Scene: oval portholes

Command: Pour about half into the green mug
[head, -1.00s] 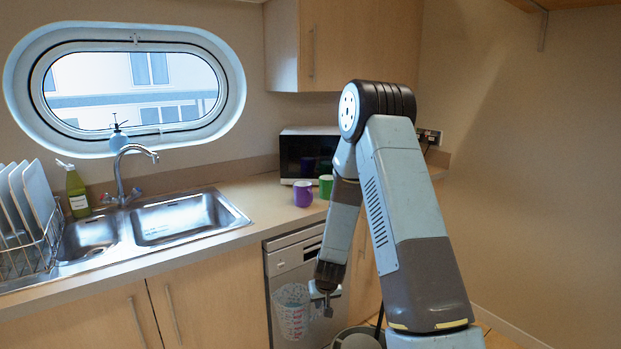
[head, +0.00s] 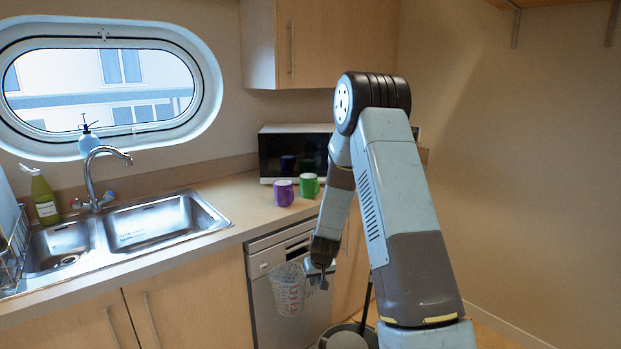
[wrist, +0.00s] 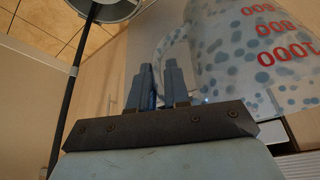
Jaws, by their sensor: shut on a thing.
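The green mug (head: 308,186) stands on the counter in front of the microwave, just right of a purple mug (head: 283,193). My gripper (head: 318,270) is low in front of the dishwasher, below the counter top. It is shut on a clear measuring jug (head: 289,289) with red and blue markings, held at the jug's right side. In the wrist view the jug (wrist: 240,50) shows red numbers and bluish spots, and the gripper's fingers (wrist: 160,85) are at its handle side. The jug looks roughly upright in the head view. I cannot tell how full it is.
A microwave (head: 293,150) stands behind the mugs. A steel sink (head: 155,222) with a tap is to the left, with a green bottle (head: 43,200) and a dish rack (head: 12,250). The counter (head: 240,205) between sink and mugs is clear. A bin (head: 347,337) stands on the floor below my arm.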

